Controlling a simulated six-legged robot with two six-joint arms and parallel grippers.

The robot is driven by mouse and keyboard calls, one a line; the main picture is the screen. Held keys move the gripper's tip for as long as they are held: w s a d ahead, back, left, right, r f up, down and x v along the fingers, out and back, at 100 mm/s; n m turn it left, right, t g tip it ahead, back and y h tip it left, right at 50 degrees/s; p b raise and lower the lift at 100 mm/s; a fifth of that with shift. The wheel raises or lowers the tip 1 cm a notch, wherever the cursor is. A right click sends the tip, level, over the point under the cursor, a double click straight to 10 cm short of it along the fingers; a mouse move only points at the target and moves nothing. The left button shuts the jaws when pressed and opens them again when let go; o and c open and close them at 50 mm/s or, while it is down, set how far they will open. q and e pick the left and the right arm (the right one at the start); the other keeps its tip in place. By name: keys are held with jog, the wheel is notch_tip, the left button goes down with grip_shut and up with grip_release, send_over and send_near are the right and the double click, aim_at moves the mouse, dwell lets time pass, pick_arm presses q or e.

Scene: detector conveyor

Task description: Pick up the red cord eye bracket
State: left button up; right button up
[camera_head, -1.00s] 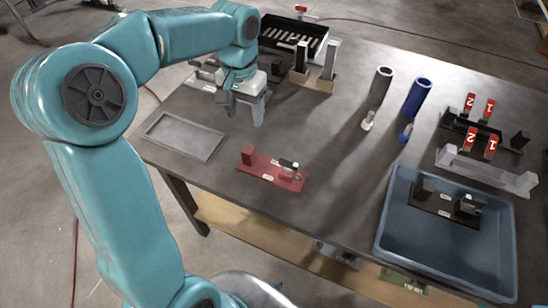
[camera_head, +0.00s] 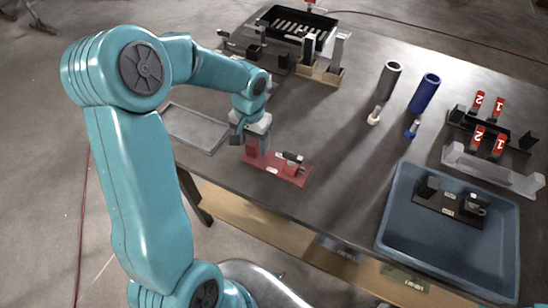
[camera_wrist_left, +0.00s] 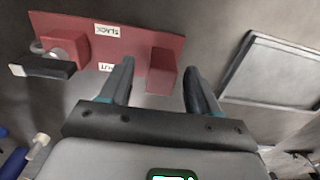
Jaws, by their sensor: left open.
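The red cord eye bracket (camera_head: 289,172) lies on the dark table in the head view. It is a flat red plate with a raised block at each end, and one end carries a black and light part. In the left wrist view the bracket (camera_wrist_left: 118,45) has white labels, "SLACK" on one. My left gripper (camera_head: 251,145) is open above its left end. In the wrist view the plain red end block (camera_wrist_left: 163,72) shows between the spread fingertips (camera_wrist_left: 159,68), with a gap on each side. My right gripper is not in view.
An empty grey tray (camera_head: 205,149) lies left of the bracket; it also shows in the wrist view (camera_wrist_left: 232,75). A blue bin (camera_head: 387,232) holding a dark bracket (camera_head: 447,203) is at right. Grey (camera_head: 388,82) and blue (camera_head: 424,93) cylinders stand behind. Bare table lies right of the bracket.

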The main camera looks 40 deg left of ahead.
pick_arm(q)
notch_tip(320, 180, down, 3)
jog(key=shift+a+r, duration=0.15)
jog(key=shift+r, duration=0.1)
grip_shut()
